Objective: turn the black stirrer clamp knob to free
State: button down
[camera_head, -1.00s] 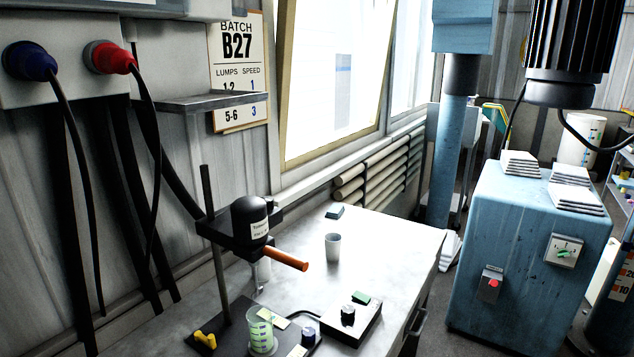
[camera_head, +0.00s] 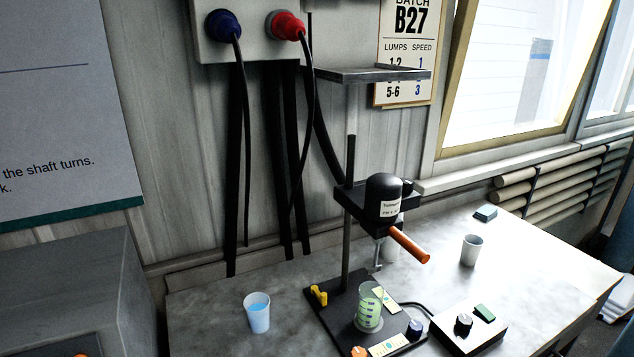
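The stirrer (camera_head: 384,197) has a dark motor head with a white label, carried on a black clamp block on an upright rod (camera_head: 346,255). An orange handle (camera_head: 409,245) sticks out of it toward the lower right. A small dark part (camera_head: 407,187) shows at the block's right side; I cannot tell whether it is the clamp knob. A dark blue-black knob (camera_head: 415,329) is on the stand's base plate, and a black knob (camera_head: 463,324) is on the pale control box. Their settings are too small to read. My gripper is not in view.
A beaker with green liquid (camera_head: 369,306) stands on the base plate, near a yellow piece (camera_head: 319,295). A cup of blue liquid (camera_head: 257,312) stands left, a white cup (camera_head: 470,250) right. A wall shelf (camera_head: 370,74) overhangs behind. Bench (camera_head: 215,300) is clear around the left cup.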

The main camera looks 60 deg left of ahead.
aim_at(407, 184)
jog(key=z, duration=0.5)
jog(key=i, duration=1.35)
jog(key=u, duration=3.1)
